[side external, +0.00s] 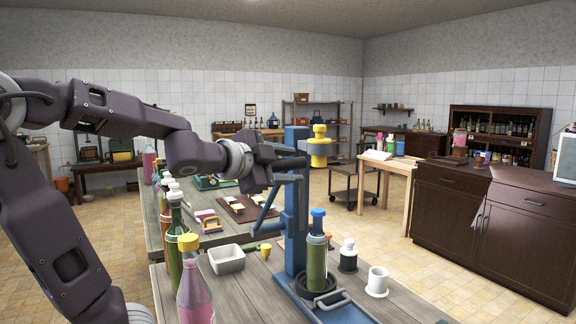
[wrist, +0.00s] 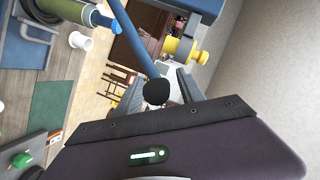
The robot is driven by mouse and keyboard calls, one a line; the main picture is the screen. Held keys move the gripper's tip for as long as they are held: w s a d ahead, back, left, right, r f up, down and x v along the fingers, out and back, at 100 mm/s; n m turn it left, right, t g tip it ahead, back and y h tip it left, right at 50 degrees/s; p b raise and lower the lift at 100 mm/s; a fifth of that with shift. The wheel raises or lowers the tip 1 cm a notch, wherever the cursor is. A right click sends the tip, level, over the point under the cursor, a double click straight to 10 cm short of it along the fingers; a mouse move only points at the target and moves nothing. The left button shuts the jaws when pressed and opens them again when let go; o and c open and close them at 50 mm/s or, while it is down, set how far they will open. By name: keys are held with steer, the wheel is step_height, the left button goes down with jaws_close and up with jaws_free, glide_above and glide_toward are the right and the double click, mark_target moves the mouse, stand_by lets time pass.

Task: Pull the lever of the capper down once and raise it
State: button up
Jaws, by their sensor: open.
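The blue capper (side external: 293,215) stands on the near wooden table, with a green bottle (side external: 316,262) with a blue top upright at its base. In the wrist view, the capper's lever (wrist: 132,45) is a blue rod ending in a black knob (wrist: 155,92). My gripper (wrist: 160,90) is open, with the knob showing between its two fingers; I cannot tell whether they touch it. In the side view, my gripper (side external: 292,170) is beside the capper's column, at its upper part, and the knob is not clearly visible there.
Bottles with pink (side external: 196,290) and green contents stand at the table's left, near a white dish (side external: 227,259). A white cup (side external: 377,281) and a dark jar (side external: 348,257) stand right of the capper.

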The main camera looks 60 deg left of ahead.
jaws_close()
stand_by(1.4)
